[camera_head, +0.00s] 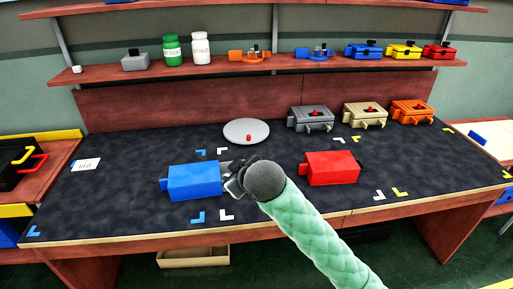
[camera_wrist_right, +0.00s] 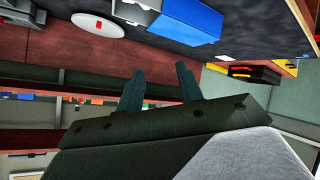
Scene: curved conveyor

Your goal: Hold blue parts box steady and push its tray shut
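My right gripper (camera_head: 233,184) is at the box's right end and hides much of that side, so I cannot tell how far the tray is out. In the wrist view its two fingers (camera_wrist_right: 158,88) stand apart with nothing between them. Contact with the box cannot be told. My left gripper is not in view.
A red box (camera_head: 331,168) stands right of my arm. A grey disc (camera_head: 246,132) with a small red piece lies behind. Grey (camera_head: 312,119), tan (camera_head: 364,116) and orange (camera_head: 412,112) boxes line the back right. The mat's front left is clear.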

